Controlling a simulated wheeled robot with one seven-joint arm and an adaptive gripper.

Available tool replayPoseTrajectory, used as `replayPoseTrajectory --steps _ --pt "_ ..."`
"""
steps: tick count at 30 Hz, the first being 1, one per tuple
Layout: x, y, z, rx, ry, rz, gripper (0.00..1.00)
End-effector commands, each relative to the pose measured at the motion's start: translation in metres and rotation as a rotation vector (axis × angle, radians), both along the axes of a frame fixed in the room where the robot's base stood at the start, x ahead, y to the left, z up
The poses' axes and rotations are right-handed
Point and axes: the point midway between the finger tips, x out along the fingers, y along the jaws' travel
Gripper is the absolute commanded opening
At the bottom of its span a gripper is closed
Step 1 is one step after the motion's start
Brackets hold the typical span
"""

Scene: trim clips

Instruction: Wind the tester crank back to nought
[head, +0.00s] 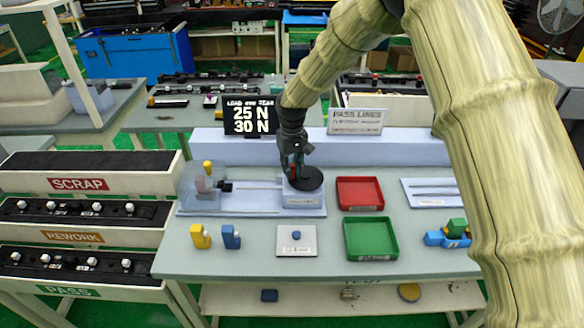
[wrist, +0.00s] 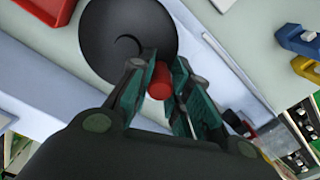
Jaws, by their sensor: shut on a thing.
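The tester (head: 235,212) is a pale blue bench unit with a clear guard at its left and a rod running to a crank block at its right. The crank is a black round disc (head: 311,180) on that block; it also fills the upper middle of the wrist view (wrist: 125,35). Its red knob (wrist: 160,80) stands near the disc's rim. My gripper (wrist: 158,85) is shut on the red knob, one finger on each side. In the head view my gripper (head: 294,165) reaches down over the disc and mostly hides the knob. A display (head: 250,117) behind reads 25 N and 30 N.
A red tray (head: 360,207) and a green tray (head: 396,254) lie right of the tester. Yellow (head: 200,236) and blue (head: 231,237) clips stand in front, beside a pale plate (head: 283,247). A pass lines sign (head: 356,121) stands behind. Scrap, rework and pass racks (head: 85,184) are at left.

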Motion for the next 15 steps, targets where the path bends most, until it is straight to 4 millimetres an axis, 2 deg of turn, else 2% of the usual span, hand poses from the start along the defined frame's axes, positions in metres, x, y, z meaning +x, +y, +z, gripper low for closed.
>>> replayPoseTrajectory --steps 15 --pt "-0.02 -0.009 0.001 0.001 0.0 0.489 0.0"
